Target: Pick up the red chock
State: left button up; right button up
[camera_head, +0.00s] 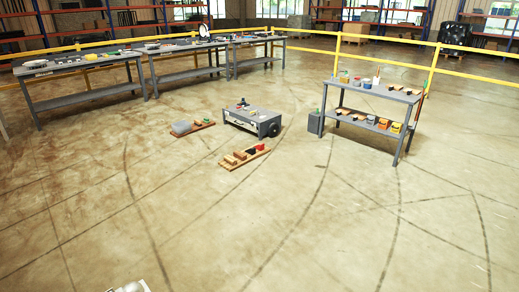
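A small red block (260,147), which looks like the red chock, sits at the far right end of a low wooden board (226,166) on the floor. A dark block (251,151) is right beside it, and several tan wooden blocks (240,155) stand along the rest of the board. The blocks are too small in the picture to make out their exact shapes. Neither of my grippers shows. Only a white part, probably mine, enters at the bottom edge.
A grey wheeled cart (252,119) stands just behind the board. A second low board (205,125) with a grey box is to its left. A two-shelf table (372,90) stands right, a grey canister (314,122) beside it. Workbenches (85,68) line the back left. The foreground floor is clear.

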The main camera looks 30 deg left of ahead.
aim_at(261, 147)
jog(key=i+u, duration=0.15)
jog(key=i, duration=0.35)
jog(key=i+u, duration=0.2)
jog(key=i, duration=4.8)
jog(key=i+u, duration=0.3)
jog(key=i+l+u, duration=0.3)
jog(key=i, duration=0.2)
jog(key=i+l+u, duration=0.3)
jog(key=i+j, duration=0.05)
jog(key=j, duration=0.05)
